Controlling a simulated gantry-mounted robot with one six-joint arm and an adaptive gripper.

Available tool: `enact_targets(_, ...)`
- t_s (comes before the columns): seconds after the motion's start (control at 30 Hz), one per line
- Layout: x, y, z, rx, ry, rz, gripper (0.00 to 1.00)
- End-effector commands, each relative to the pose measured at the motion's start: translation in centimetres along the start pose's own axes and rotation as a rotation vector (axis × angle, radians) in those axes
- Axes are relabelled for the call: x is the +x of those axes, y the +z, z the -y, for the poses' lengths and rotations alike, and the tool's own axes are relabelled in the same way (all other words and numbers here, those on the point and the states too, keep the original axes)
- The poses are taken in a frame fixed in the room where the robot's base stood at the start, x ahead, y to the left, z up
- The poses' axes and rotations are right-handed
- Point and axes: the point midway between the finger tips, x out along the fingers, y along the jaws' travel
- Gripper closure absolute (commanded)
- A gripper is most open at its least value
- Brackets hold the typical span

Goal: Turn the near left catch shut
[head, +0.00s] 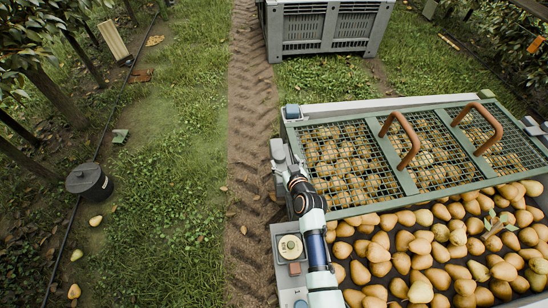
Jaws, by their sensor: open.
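A green mesh lid (390,165) with two brown handles lies over the far part of a bin of pears. My gripper (281,157) is open at the lid's left edge, seen from above. Its fingertips are small here, and I cannot tell whether they touch anything. The near left catch cannot be told apart from the gripper and wrist around that edge, so its position is not clear. A blue-grey fitting (292,112) shows at the lid's far left corner. A light-grey fitting (533,125) shows at the right edge.
Loose pears (430,260) fill the uncovered near part of the bin. A grey crate (325,28) stands beyond it. A dark lidded bucket (89,182) stands on the grass at left. The dirt track (250,110) left of the bin is clear.

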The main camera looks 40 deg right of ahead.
Motion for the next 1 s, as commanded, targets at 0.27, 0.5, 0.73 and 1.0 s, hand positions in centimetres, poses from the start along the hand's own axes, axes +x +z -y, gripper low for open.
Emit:
enact_targets(0.27, 5.1, 0.5, 0.1, -0.002, -0.001, 0.0, 0.24)
enact_targets(0.5, 5.9, 0.0, 0.1, -0.001, -0.001, 0.0, 0.24)
enact_targets(0.73, 5.8, 0.0, 0.1, -0.001, -0.001, 0.0, 0.42)
enact_targets(1.0, 5.8, 0.0, 0.1, -0.001, -0.001, 0.0, 0.87)
